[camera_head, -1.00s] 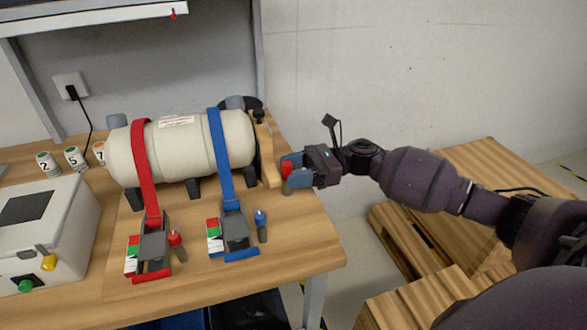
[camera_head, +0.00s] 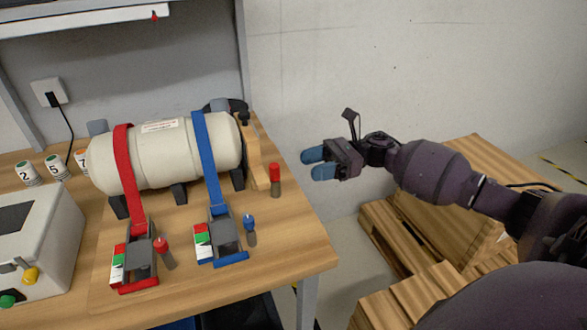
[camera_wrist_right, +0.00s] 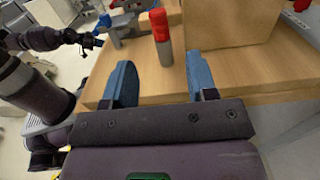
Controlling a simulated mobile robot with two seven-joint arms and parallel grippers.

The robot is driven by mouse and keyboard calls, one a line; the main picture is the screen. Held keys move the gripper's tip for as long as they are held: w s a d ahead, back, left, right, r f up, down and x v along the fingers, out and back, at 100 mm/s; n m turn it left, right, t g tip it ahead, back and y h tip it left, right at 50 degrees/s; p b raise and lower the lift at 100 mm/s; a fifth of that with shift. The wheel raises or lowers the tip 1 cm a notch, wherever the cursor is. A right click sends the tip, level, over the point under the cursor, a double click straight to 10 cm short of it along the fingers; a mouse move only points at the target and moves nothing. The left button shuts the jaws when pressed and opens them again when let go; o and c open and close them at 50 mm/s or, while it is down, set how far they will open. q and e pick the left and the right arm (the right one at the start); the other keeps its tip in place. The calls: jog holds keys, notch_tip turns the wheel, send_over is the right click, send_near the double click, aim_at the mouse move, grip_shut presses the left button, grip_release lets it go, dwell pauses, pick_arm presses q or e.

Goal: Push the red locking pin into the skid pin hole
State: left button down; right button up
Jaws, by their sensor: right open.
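A red-topped pin with a grey lower part (camera_head: 275,180) stands upright at the tank's right end, beside the wooden end piece (camera_head: 254,158). It also shows in the right wrist view (camera_wrist_right: 160,36), beyond the fingers. I cannot tell whether its grey part sits in a hole; no skid pin hole is visible. My right gripper (camera_head: 313,163) is open and empty, with blue fingertips, just right of the pin and apart from it. A second red-topped pin (camera_head: 163,252) stands by the red strap's buckle. My left gripper (camera_wrist_right: 90,40) shows small in the right wrist view, its jaws unclear.
A cream tank (camera_head: 165,152) lies under a red strap (camera_head: 128,180) and a blue strap (camera_head: 207,160). A blue-topped pin (camera_head: 249,229) stands by the blue buckle. Numbered cans (camera_head: 58,167) and a grey box (camera_head: 35,240) are at left. Wooden pallets (camera_head: 420,230) lie at right.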

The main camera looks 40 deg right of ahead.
jog(key=v, duration=0.3)
dwell(0.4)
dwell(0.3)
